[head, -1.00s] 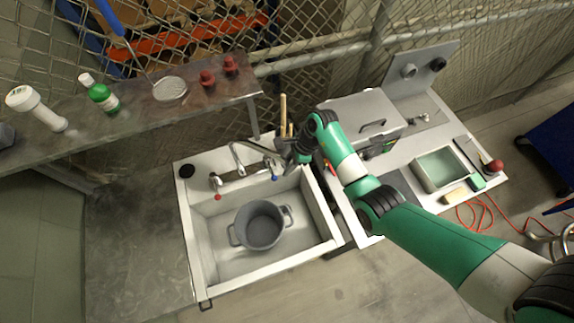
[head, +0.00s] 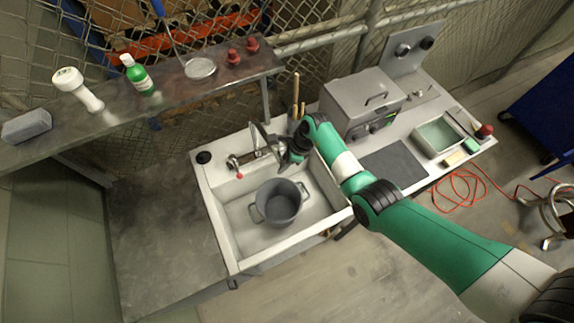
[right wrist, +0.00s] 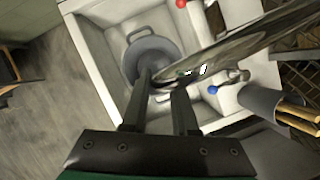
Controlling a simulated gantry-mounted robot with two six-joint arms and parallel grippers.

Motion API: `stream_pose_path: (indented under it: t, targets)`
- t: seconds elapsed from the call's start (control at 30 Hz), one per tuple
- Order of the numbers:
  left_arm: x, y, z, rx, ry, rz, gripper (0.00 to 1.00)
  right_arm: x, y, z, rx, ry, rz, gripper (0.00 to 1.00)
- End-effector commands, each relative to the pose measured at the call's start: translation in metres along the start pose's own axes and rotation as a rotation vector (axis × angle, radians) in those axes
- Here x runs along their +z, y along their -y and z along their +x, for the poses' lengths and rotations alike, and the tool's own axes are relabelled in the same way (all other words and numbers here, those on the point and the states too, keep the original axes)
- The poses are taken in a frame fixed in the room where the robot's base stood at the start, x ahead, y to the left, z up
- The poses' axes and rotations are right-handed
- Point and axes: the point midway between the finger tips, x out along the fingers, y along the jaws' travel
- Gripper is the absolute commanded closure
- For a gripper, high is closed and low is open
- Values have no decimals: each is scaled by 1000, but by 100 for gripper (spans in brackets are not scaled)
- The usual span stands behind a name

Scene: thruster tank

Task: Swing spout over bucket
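The grey bucket (head: 281,204) stands in the white sink basin in the head view, and its top shows in the right wrist view (right wrist: 152,52). The silvery spout (head: 263,138) rises from the faucet at the sink's back edge. In the right wrist view the spout (right wrist: 235,50) crosses from the upper right to the fingertips. My right gripper (head: 287,158) is at the spout's outer end, behind the bucket. Its two fingers (right wrist: 163,92) stand apart, and the spout overlaps the tip of one. I cannot tell whether they touch. My left gripper is not in view.
Red (right wrist: 181,3) and blue (right wrist: 212,90) faucet knobs sit near the spout. A holder with wooden handles (head: 295,95) stands behind my right gripper. A grey lidded box (head: 360,104) is on the counter to the right. A shelf (head: 120,110) runs along the back left.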

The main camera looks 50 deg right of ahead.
Motion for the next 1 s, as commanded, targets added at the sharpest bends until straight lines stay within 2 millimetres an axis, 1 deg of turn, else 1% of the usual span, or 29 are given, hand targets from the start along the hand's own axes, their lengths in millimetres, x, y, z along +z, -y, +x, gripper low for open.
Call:
stream_pose_path:
  t: [0.1,0.3,0.77,0.8,0.93,0.97,1.0]
  targets:
    - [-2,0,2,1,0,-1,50,8,-2,1,-5,1,-8,100]
    - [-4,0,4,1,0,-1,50,15,-5,5,-6,1,-9,100]
    - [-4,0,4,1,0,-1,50,18,-5,6,-10,3,-8,100]
    - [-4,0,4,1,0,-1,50,18,-5,5,-10,3,-8,69]
    - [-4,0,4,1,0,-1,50,17,-6,6,-7,2,-7,46]
    - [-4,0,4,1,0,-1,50,17,-6,6,-7,2,-6,43]
    - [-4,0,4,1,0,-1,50,17,-6,6,-6,2,-6,43]
